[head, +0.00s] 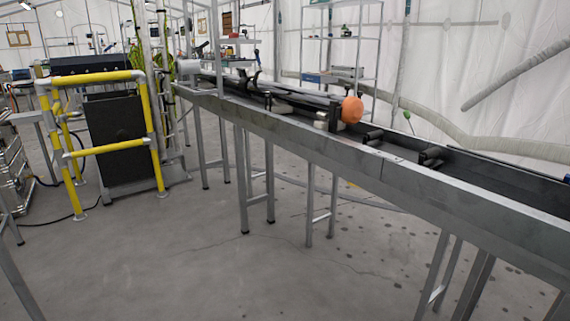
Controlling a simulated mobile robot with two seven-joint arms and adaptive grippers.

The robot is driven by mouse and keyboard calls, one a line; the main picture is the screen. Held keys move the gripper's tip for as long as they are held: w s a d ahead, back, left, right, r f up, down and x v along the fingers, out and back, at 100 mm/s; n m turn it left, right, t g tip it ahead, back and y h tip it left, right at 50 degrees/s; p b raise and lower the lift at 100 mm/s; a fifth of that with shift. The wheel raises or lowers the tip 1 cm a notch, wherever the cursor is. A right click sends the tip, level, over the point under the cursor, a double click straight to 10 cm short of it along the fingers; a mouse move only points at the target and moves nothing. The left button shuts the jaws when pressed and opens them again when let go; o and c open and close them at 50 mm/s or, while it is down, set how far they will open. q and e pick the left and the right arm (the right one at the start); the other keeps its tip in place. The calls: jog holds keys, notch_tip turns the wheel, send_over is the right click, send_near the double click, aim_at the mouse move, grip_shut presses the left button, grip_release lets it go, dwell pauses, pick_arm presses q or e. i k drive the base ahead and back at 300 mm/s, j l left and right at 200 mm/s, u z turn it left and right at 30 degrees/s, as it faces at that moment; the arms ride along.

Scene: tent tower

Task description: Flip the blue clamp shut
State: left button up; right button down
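I cannot make out a blue clamp for certain at this distance. A small blue item (311,77) shows behind the long metal trough, too small to identify. The trough (330,147) runs from the back left to the front right on metal legs. Dark long parts (290,92) lie in it, with an orange round knob (352,110) at their near end. Neither of my grippers is in view.
A yellow-railed frame (106,153) around a dark panel (117,140) stands at the left. Metal shelves (345,37) stand behind the trough. Black cables lie on the floor at the left. The grey concrete floor (200,260) in front is clear.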

aim_at(256, 52)
jog(key=i+j+z, duration=0.2)
jog(key=i, duration=0.2)
jog(key=i+j+z, duration=0.2)
jog(key=i, duration=0.2)
jog(key=z, duration=11.15)
jog(key=i, duration=0.15)
